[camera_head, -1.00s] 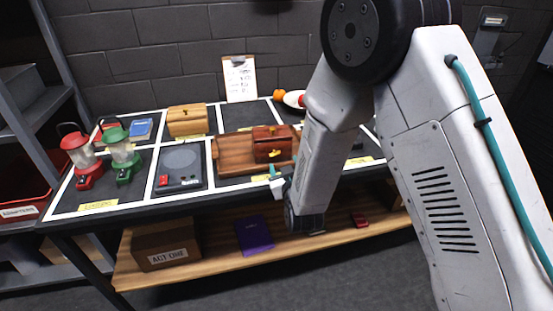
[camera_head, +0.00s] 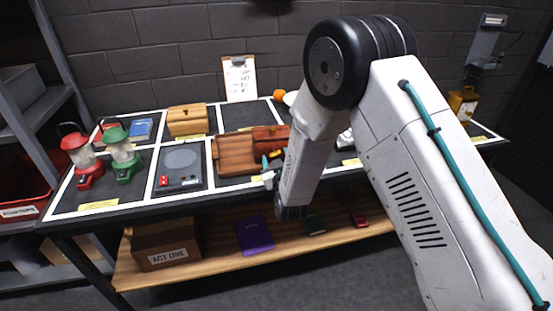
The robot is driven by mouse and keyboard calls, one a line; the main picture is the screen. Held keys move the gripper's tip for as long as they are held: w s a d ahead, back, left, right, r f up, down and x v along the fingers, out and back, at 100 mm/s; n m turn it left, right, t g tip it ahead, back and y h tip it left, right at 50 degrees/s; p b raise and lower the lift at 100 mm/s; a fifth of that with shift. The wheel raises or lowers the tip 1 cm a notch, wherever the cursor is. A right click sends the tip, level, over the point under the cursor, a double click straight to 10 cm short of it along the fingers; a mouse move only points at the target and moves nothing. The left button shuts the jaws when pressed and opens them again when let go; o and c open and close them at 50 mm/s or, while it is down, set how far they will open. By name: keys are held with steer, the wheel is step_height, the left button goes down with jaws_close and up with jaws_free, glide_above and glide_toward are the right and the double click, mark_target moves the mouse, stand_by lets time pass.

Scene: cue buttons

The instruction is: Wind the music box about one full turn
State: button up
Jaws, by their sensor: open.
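A reddish-brown wooden box (camera_head: 270,135), which looks like the music box, sits on a brown wooden tray (camera_head: 234,155) on the table. Its front is partly covered by my gripper and arm, and I cannot make out its winding key clearly. My gripper (camera_head: 270,162) is open, right at the front of this box. The picture is too small to tell whether a finger touches the box or key.
A lighter wooden box (camera_head: 187,121) stands behind and left. A grey device with a red button (camera_head: 180,166) is left of the tray. A red lantern (camera_head: 82,160) and a green lantern (camera_head: 122,154) stand farther left. A clipboard (camera_head: 239,78) leans at the wall.

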steer(key=c, duration=1)
steer(key=shift+m, duration=0.3)
steer(key=m, duration=1.1)
steer(key=shift+m, duration=0.4)
